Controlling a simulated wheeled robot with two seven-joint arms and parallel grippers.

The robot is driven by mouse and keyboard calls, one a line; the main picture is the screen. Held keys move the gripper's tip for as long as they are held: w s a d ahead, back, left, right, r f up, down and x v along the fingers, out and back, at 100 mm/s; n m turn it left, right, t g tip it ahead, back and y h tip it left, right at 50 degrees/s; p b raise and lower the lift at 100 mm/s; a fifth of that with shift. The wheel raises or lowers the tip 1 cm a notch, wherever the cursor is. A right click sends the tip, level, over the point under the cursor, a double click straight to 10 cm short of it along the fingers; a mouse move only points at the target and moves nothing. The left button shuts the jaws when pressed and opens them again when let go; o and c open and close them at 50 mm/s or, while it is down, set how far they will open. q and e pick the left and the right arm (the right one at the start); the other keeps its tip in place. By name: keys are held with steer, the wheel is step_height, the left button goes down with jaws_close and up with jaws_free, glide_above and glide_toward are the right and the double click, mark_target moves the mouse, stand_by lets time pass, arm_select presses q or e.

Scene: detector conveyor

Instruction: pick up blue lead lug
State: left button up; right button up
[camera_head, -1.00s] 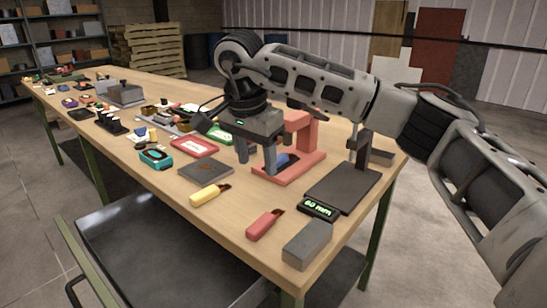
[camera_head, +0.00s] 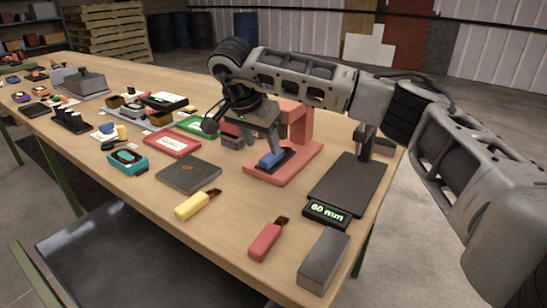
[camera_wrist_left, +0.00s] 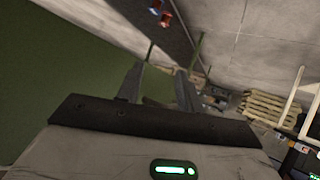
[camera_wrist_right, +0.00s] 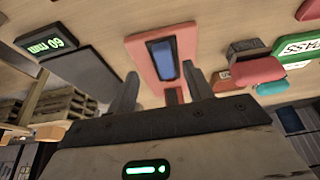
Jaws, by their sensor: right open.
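The blue lead lug (camera_head: 271,158) lies in a dark recess on the base of a red stand (camera_head: 300,160). It also shows in the right wrist view (camera_wrist_right: 164,62), upper middle, between the lines of the two fingers. My right gripper (camera_head: 266,146) is open and empty, its fingers pointing down just above the lug. In the right wrist view, the fingers (camera_wrist_right: 163,80) are apart, with the lug beyond their tips. My left gripper (camera_wrist_left: 157,80) shows only in its own wrist view, with its fingers apart and nothing between them.
The red stand's upright rises close beside my right gripper. A scale-like plate with a "60 mm" display (camera_head: 326,213), a grey block (camera_head: 324,259), red (camera_head: 268,240) and yellow (camera_head: 197,205) tools and a dark square plate (camera_head: 189,172) lie around. The table front between them is bare.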

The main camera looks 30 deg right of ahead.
mark_target(267, 158)
steer(key=shift+w+x, duration=0.1)
steer(key=shift+x, duration=1.3)
steer(key=shift+w+x, duration=0.15)
steer(key=shift+x, duration=1.25)
steer(key=shift+r, duration=0.1)
steer(key=shift+c, duration=0.3)
jaws_close()
steer(key=shift+r, duration=0.1)
